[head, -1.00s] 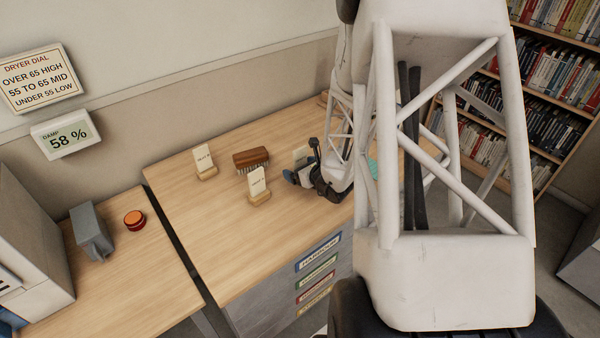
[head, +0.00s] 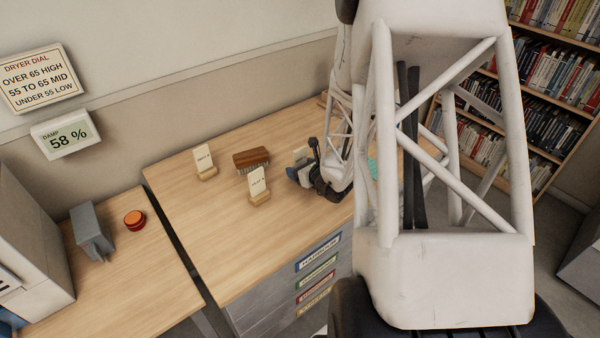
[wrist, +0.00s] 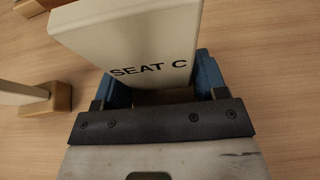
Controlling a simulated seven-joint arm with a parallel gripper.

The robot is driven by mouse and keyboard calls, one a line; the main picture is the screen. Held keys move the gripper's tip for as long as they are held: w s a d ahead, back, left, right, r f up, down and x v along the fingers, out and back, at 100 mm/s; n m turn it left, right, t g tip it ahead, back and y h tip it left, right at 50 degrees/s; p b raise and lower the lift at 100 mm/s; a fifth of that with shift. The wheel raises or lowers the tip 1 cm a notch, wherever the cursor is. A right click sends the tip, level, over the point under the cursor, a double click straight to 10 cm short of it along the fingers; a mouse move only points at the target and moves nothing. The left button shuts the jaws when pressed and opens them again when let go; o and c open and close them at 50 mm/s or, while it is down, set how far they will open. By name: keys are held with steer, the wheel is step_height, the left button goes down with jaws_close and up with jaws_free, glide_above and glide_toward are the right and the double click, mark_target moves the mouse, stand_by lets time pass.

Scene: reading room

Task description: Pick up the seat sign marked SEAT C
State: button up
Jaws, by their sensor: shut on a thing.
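The SEAT C sign (wrist: 140,40) is a cream card with black lettering, close in front of my gripper (wrist: 165,95) in the wrist view. The blue fingers are shut on it, one at each side of its lower part; its base is mostly hidden. In the head view my gripper (head: 305,178) is at the right part of the desk, with the pale sign (head: 300,154) partly hidden behind it. I cannot tell whether the sign touches the desk.
Two other seat signs in wooden bases, one at the back (head: 204,162) and one nearer (head: 259,186), stand left of my gripper. A brown brush (head: 251,158) lies between them. The desk's front left (head: 215,250) is clear.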

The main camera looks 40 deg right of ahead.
mark_target(300, 148)
steer(key=shift+r, duration=5)
